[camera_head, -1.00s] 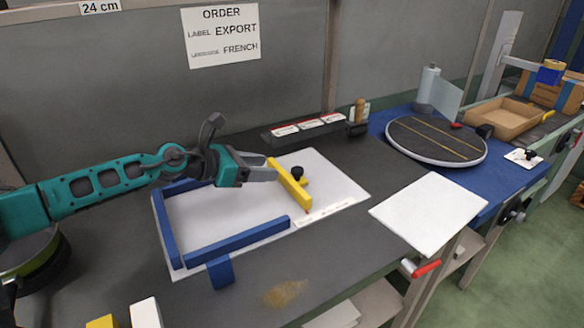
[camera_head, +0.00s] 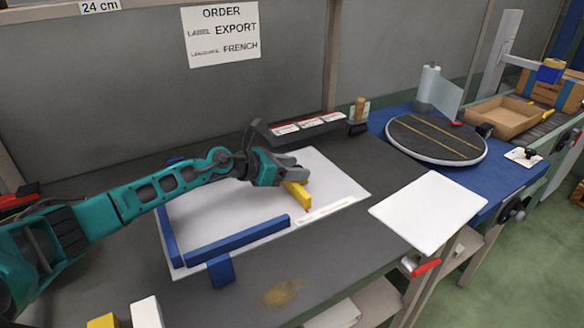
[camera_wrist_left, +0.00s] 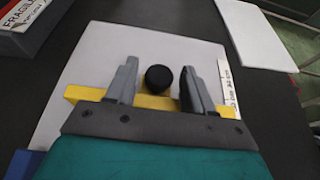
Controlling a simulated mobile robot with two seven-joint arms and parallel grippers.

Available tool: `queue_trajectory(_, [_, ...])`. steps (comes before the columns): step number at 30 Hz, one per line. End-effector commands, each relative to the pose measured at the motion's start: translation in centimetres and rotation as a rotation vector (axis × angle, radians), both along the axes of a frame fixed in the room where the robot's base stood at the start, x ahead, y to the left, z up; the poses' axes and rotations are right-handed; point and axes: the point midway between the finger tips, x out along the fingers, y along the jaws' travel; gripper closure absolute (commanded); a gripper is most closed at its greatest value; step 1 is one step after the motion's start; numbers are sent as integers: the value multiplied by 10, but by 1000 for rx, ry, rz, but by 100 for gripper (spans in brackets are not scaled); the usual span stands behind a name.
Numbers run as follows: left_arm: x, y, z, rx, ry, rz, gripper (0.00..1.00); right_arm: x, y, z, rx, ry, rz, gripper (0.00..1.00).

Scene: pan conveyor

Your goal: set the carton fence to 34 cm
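The yellow carton fence (camera_head: 299,195) lies across the right part of a white board (camera_head: 338,186) with blue rails (camera_head: 238,240) on its left and front sides. A paper scale strip (camera_head: 325,211) lies by the fence's front end. My left gripper (camera_head: 294,168) is over the fence. In the left wrist view its two fingers (camera_wrist_left: 158,84) stand apart on either side of the fence's black knob (camera_wrist_left: 158,78), with gaps visible. The fence (camera_wrist_left: 150,100) passes under the fingers. The scale figures are too small to read. My right gripper is not in view.
A dark label holder (camera_head: 300,130) stands behind the board. A blue table with a round turntable (camera_head: 436,139) is at the right, with a white panel (camera_head: 430,212) in front of it. A wall sign reads 24 cm (camera_head: 100,6).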

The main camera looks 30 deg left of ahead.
Motion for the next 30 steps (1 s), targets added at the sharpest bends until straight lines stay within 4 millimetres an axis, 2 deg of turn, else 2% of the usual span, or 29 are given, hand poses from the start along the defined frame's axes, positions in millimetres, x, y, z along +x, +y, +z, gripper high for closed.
queue_trajectory(2, [0, 0, 0, 0, 0, 0, 56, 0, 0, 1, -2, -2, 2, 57])
queue_trajectory(16, [0, 0, 0, -1, 0, 0, 100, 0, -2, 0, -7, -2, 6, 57])
queue_trajectory(25, [1, 0, 0, -1, 0, 0, 100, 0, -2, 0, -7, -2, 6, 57])
queue_trajectory(30, [21, -12, 1, -8, -4, 2, 100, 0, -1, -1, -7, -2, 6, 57])
